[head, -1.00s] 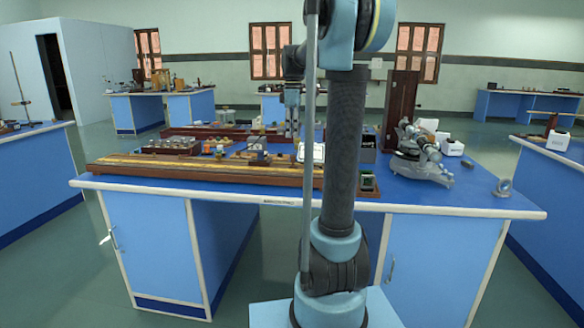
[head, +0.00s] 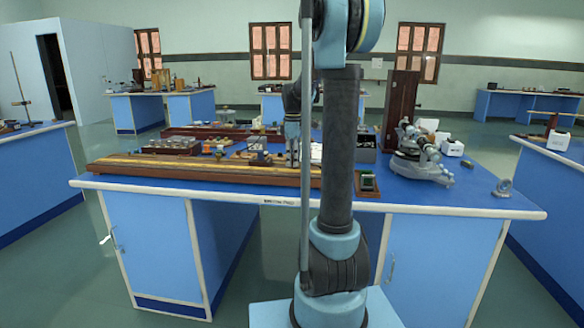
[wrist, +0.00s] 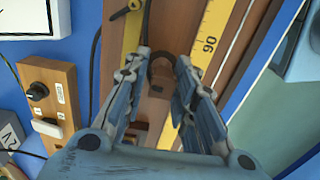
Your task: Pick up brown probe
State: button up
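My gripper (wrist: 162,58) is open in the wrist view, its two fingers apart above a wooden board with a yellow scale. A dark brown curved piece (wrist: 161,68) shows between the fingertips, over the brown wood; it may be the brown probe, but its outline blends into the wood. I cannot tell whether the fingers touch it. In the head view my gripper (head: 293,152) points down at the right part of the long wooden board (head: 200,172) on the blue bench. The probe is too small to make out there.
A wooden switch block (wrist: 50,105) is further left. In the head view, a grey spectrometer (head: 422,160) stands right, and a tall dark wooden piece (head: 400,105) stands behind.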

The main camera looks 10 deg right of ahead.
jog(key=shift+f, duration=0.4)
grip_shut()
jog(key=shift+r, duration=0.1)
